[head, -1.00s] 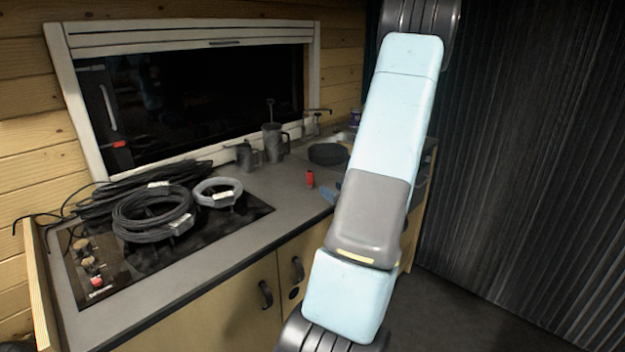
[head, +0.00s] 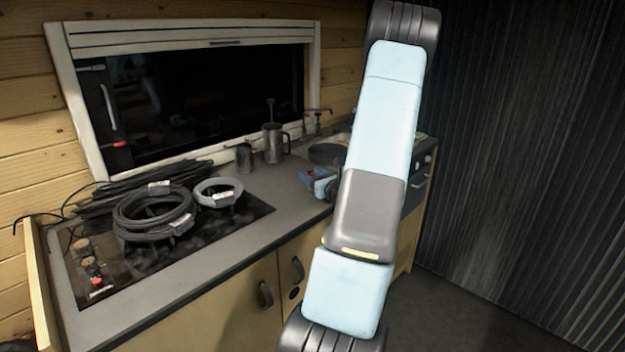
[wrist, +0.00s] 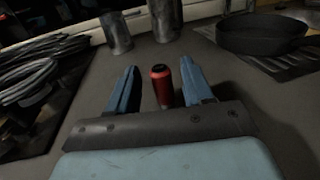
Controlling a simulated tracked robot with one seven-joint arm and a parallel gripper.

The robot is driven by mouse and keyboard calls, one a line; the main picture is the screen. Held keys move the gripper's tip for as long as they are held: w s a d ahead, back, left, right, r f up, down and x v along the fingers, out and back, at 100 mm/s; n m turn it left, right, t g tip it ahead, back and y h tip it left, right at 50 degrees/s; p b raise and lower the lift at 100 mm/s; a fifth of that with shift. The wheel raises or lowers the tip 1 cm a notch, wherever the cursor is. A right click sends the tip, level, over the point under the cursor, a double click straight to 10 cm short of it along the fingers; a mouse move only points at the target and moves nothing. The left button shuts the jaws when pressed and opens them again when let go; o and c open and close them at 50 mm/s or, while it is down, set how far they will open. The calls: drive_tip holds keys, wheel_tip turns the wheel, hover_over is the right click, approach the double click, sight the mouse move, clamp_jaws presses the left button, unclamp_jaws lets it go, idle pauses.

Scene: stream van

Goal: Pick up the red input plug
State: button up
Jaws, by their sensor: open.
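The red input plug (wrist: 162,88) is a small upright red cylinder with a dark top, standing on the grey counter. In the wrist view it shows between the two blue fingers of my gripper (wrist: 159,66), nearer the right finger, with a gap on each side. My gripper is open and holds nothing. In the head view my gripper (head: 322,184) is low over the counter, partly hidden behind my own arm. The plug is mostly covered there by the gripper.
Coiled black cable (head: 153,215) and a smaller grey coil (head: 218,192) lie on the dark hob at left. Metal jugs (head: 273,144) stand behind the gripper near the window. A dark round pan (wrist: 262,33) is at back right. Counter around the plug is clear.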

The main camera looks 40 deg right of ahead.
drive_tip(key=shift+w+d, duration=0.15)
drive_tip(key=shift+w, duration=0.65)
clamp_jaws()
